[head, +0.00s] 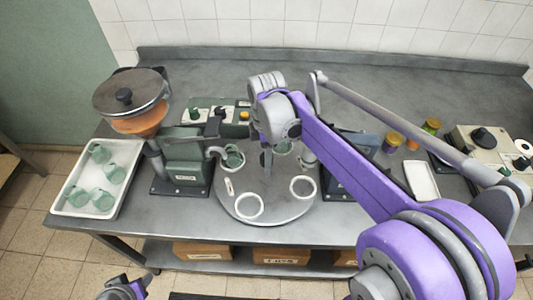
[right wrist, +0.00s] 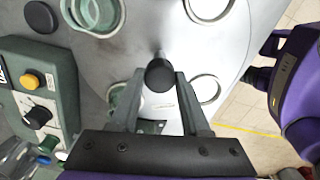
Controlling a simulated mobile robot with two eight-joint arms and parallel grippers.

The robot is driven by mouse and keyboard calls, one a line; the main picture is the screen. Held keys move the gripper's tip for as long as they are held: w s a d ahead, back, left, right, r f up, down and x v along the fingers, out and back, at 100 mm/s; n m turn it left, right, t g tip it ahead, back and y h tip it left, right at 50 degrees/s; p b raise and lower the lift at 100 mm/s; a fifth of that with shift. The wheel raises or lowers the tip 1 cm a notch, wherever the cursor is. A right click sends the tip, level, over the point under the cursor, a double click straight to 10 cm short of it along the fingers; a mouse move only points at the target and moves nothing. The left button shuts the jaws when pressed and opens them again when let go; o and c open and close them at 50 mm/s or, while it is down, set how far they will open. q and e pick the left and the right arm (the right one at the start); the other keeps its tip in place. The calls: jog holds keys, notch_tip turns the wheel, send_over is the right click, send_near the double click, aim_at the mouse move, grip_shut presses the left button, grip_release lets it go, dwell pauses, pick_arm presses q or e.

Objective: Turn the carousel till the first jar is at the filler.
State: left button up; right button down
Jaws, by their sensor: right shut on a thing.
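The carousel (head: 275,212) is a round grey disc with white ring seats in the middle of the bench. One green glass jar (head: 233,160) sits in a seat at its left, beside the filler (head: 185,160); I cannot tell whether it is squarely under the outlet. Another jar (head: 283,148) is at the back, partly hidden by my arm. The front seats are empty. My right gripper (right wrist: 158,100) is shut on the carousel's black-topped post (right wrist: 160,75), which stands up from the disc. My left gripper (head: 122,289) is low at the left, partly cut off.
A white tray (head: 62,208) with several green jars is at the left. The filler's hopper (head: 130,95) stands above it. A control panel (right wrist: 35,100) with an orange button lies close to the carousel. At the right are small jars (head: 392,141) and a white dish (head: 421,181).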

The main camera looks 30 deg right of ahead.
jog(key=shift+n, duration=2.1)
jog(key=shift+c, duration=1.9)
grip_release()
jog(key=shift+r, duration=0.1)
notch_tip(320, 180, up, 11)
jog(key=shift+f, duration=0.2)
